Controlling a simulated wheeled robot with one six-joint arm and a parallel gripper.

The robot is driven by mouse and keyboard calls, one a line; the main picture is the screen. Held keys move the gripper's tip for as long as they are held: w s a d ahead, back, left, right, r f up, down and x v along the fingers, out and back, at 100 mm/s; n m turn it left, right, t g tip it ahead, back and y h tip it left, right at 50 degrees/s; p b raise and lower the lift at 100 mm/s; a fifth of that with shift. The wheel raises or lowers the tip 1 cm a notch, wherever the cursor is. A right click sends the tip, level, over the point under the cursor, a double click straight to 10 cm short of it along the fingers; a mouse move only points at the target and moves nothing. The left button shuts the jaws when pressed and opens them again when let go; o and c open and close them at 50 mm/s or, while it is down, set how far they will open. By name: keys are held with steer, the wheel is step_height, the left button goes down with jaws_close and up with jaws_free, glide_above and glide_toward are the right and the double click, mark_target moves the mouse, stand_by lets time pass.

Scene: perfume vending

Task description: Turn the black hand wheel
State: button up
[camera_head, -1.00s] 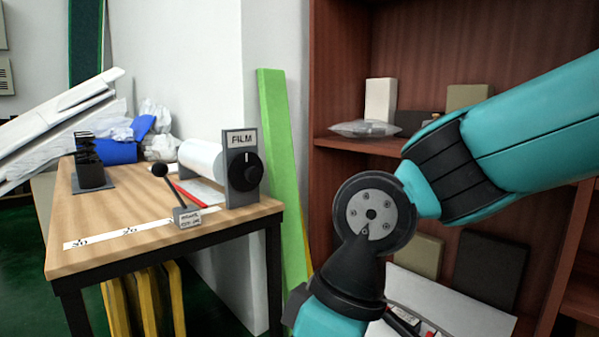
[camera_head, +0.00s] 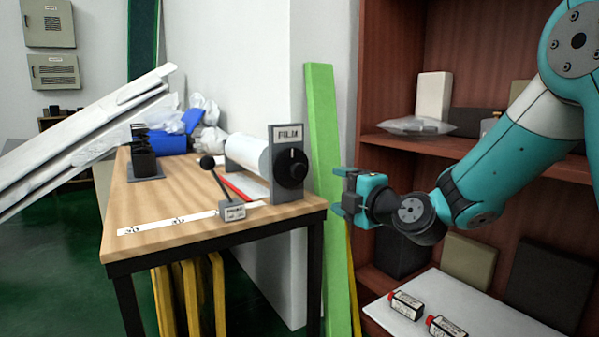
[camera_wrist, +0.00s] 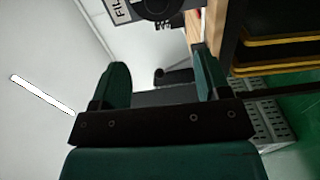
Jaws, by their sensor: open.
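The black hand wheel (camera_head: 292,168) is a round knob on the side of the grey upright plate (camera_head: 286,134) marked FILM, at the right end of the wooden table. A white film roll (camera_head: 247,155) lies behind the plate. In the wrist view the wheel (camera_wrist: 160,8) is cut off at the top edge, beyond my fingers. My gripper (camera_head: 343,190) is to the right of the wheel and slightly lower, apart from it, near the table's right edge. In the wrist view its two fingers (camera_wrist: 160,88) stand apart with nothing between them.
A lever with a black ball (camera_head: 207,162) stands on the wooden table (camera_head: 165,205) left of the wheel. A green board (camera_head: 322,130) leans behind my gripper. A brown shelf (camera_head: 395,142) is at right, with small red-capped bottles (camera_head: 405,305) on a white board.

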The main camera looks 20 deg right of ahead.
mark_target(300, 172)
steer(key=x, duration=0.5)
steer(key=p+x, duration=0.1)
steer(key=x, duration=1.1)
steer(key=shift+w+d+r+p, duration=0.2)
steer(key=shift+w+d+p, duration=0.1)
steer(key=shift+w+p, duration=0.05)
steer(key=c, duration=0.9)
